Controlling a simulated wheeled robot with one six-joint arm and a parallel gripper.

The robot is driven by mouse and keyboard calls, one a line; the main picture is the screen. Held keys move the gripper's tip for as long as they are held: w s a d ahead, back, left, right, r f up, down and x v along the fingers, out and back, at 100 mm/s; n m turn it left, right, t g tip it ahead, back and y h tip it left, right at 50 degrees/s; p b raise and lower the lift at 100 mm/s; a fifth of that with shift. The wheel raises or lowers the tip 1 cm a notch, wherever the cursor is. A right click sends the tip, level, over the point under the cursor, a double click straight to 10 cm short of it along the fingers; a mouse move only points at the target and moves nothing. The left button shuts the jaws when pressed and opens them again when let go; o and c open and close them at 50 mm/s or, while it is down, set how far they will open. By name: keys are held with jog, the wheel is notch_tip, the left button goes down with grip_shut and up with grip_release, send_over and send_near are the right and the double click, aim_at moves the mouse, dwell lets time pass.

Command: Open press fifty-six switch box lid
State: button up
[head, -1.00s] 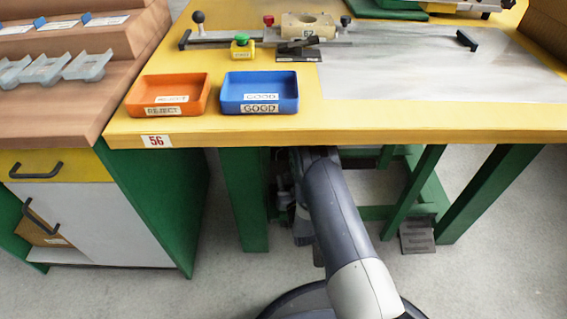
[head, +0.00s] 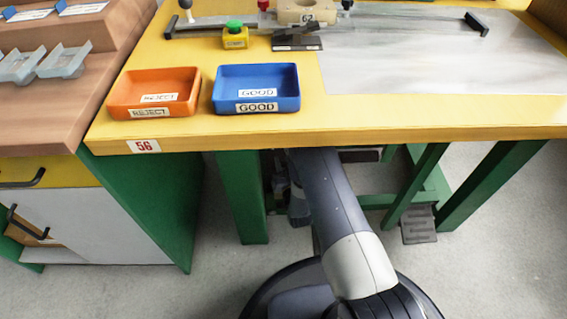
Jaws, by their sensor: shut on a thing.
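The yellow-topped press table (head: 400,125) carries a label reading 56 (head: 143,146) at its front left corner. My arm reaches forward and under the front edge of this table. Its wrist part shows beside the green legs below the tabletop. My gripper is hidden behind the arm and the table edge, so its jaws do not show. I cannot make out a switch box or its lid under the table; dark shapes there are too small and covered to tell.
On the table are an orange REJECT tray (head: 112,92), a blue GOOD tray (head: 228,88), a yellow box with a green button (head: 235,36) and a fixture marked 62 (head: 305,12). A pedal (head: 419,225) is below. A cabinet (head: 85,220) stands at left.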

grip_shut()
jog(key=shift+w+r+g+p, duration=0.25)
jog(key=shift+r+g+p, duration=0.25)
jog(key=shift+r+p, duration=0.3)
jog(key=shift+w+f+g+p, duration=0.1)
jog(key=shift+g+p, duration=0.2)
jog(key=o, duration=0.6)
grip_release()
jog(key=shift+o, duration=0.2)
